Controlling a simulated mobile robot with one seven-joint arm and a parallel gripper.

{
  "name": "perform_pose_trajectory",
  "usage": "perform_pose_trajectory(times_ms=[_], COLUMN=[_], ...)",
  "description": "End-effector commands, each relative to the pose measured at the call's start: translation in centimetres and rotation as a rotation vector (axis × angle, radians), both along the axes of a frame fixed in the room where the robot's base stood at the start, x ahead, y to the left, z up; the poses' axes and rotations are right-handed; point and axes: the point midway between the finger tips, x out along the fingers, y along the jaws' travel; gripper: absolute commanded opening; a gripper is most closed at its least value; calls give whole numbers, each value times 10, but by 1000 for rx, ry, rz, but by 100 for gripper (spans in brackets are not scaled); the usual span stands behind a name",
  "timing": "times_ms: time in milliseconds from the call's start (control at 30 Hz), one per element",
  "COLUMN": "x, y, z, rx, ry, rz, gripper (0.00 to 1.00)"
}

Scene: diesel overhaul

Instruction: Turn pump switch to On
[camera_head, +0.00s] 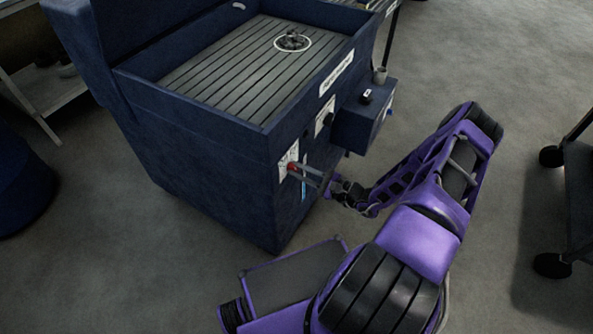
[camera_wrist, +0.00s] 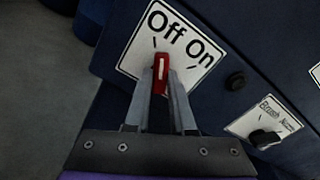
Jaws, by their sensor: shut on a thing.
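The pump switch is a red knob (camera_wrist: 161,68) with a white line, on a white plate (camera_wrist: 150,28) marked Off and On. In the wrist view the white line stands nearly upright in the picture, and I cannot tell for sure which label it points to. My gripper (camera_wrist: 161,88) is shut on the red knob, its two grey fingers on either side of it. In the head view the red knob (camera_head: 292,168) shows at the side of the dark blue washing cabinet (camera_head: 190,130), with my gripper (camera_head: 302,171) reaching it from the right. The fingers hide the knob's lower part.
A second plate with a black knob (camera_wrist: 264,138), marked Brush, and a black round button (camera_wrist: 235,81) are to the right of the switch. A blue box (camera_head: 362,125) juts from the cabinet. A dark cart (camera_head: 577,210) stands at right. Grey floor is open between.

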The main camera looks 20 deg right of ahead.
Motion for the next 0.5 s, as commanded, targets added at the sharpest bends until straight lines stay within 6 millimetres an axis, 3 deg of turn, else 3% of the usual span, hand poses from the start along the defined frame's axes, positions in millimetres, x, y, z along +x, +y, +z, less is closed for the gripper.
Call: perform_pose_trajectory(times_ms=[500], x=[1], y=[-2], z=[-3], rx=[538], ry=[426], rz=[-1], gripper=[2])
